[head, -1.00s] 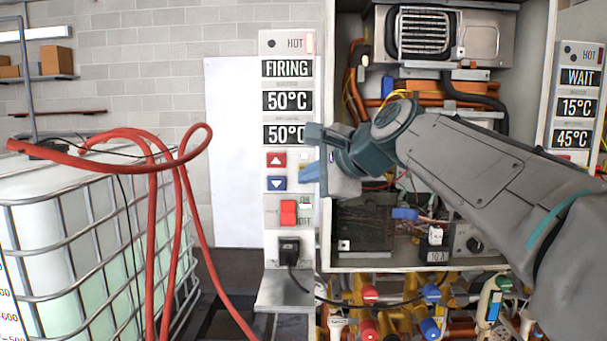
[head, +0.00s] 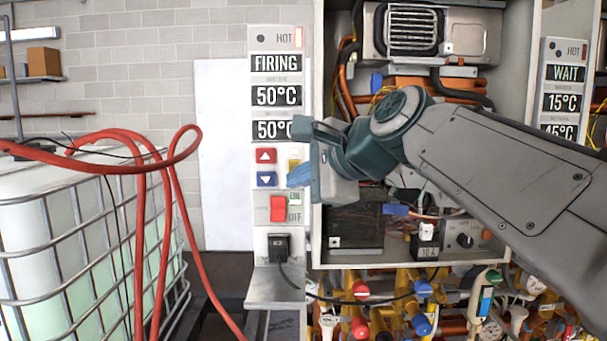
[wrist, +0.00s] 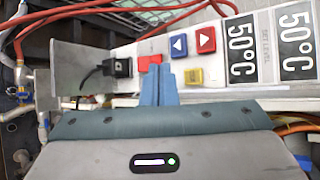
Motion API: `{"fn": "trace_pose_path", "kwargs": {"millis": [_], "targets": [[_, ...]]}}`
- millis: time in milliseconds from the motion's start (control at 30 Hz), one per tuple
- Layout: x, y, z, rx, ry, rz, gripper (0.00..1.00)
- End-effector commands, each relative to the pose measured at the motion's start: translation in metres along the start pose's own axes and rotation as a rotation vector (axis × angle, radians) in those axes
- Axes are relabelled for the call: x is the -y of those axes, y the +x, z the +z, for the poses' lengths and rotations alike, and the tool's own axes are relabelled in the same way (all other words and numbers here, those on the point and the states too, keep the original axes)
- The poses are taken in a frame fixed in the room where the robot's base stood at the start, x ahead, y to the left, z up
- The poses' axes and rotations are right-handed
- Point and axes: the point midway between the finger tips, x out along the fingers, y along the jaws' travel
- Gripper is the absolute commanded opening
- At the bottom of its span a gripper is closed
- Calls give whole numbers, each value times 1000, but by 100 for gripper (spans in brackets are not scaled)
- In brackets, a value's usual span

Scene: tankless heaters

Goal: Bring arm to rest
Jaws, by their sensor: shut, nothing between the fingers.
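My arm reaches in from the right in the head view, and my gripper (head: 300,175) is in front of the left heater's control panel (head: 277,40). The blue fingers are together and hold nothing. They also show in the wrist view (wrist: 158,82), with the panel behind them. The panel reads FIRING, with 50°C on two displays. Its red up button (head: 266,156), blue down button (head: 266,179) and red switch (head: 278,208) are visible. A yellow button (wrist: 193,77) is partly hidden by the fingers in the head view. Whether the fingertips touch the panel I cannot tell.
The open heater cabinet (head: 318,225) stands behind my arm, with valves and pipes (head: 420,315) below. A second panel (head: 565,50) reads WAIT at the right. A caged white tank (head: 50,220) with a red hose (head: 178,240) stands at the left.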

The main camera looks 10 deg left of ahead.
Motion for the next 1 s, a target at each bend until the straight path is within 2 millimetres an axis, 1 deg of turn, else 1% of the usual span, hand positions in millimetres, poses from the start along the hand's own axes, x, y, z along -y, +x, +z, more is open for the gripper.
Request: {"fn": "trace_pose_path", "kwargs": {"millis": [67,133,167,233,267,300,367,400,467,500,567,600,667,700,800,900,1000], "targets": [[-9,-1,-8,-20,-22,17,0],[-26,-4,-23,-57,-75,50,0],[-37,-6,-31,-78,-107,72,0],[-69,-12,-55,-132,-198,140,0],[-85,-16,-66,-155,-243,178,0],[-109,-22,-81,-183,-306,232,0],[-145,-33,-102,-216,-400,319,0],[-169,-41,-114,-231,-462,379,0],[-207,-54,-130,-243,-551,473,0],[-232,-63,-140,-244,-608,536,0],[-270,-78,-152,-235,-690,633,0],[-295,-87,-159,-222,-741,696,0],[-330,-101,-166,-193,-811,783,0],[-351,-110,-169,-169,-852,835,0],[-393,-127,-173,-111,-933,937,0],[-419,-137,-174,-66,-982,999,0],[-419,-137,-174,-66,-982,999,0]]}}
